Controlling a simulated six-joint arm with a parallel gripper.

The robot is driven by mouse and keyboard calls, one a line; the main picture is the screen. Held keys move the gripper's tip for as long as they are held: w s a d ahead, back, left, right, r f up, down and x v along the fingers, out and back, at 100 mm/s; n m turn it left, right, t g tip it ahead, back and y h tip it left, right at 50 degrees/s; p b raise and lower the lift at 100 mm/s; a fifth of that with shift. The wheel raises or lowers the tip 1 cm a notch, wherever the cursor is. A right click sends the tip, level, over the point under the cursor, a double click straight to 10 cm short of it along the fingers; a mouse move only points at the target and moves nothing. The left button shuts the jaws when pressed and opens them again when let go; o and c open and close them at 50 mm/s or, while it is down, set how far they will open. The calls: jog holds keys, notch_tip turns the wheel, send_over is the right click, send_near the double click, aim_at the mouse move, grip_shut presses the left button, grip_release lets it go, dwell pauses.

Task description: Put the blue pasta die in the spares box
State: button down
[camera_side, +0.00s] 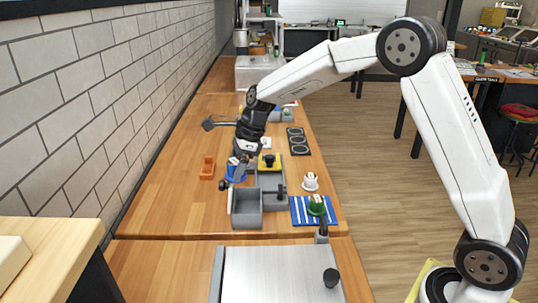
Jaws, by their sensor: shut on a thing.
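The blue pasta die (233,175) shows as a small blue piece with a pale top, just left of the grey bins and partly hidden by my gripper. My gripper (240,168) points down over it and is shut on it; the fingertips are small and hard to make out. I cannot tell whether the die touches the table. A grey open box (247,221) with a divided, empty-looking inside stands just in front of it on the wooden table; no label is readable, so I cannot confirm it is the spares box.
A green die (316,205) sits on a blue-striped cloth (298,214) to the right, with a white die (311,181) behind it. A yellow piece (269,161) with a black knob, an orange holder (208,167) and a black three-ring tray (298,141) stand around.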

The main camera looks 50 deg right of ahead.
jog(key=w+d+m, duration=0.1)
jog(key=w+d, duration=0.2)
jog(key=d, duration=0.4)
jog(key=m+t+h, duration=0.2)
jog(key=m, duration=0.3)
send_over(243, 211)
jog(key=s, duration=0.2)
notch_tip(243, 211, down, 7)
jog(key=shift+w+d, duration=0.25)
jog(key=shift+d, duration=0.1)
jog(key=shift+f, duration=3.95)
jog(key=shift+f, duration=0.1)
grip_release()
jog(key=v, duration=1.2)
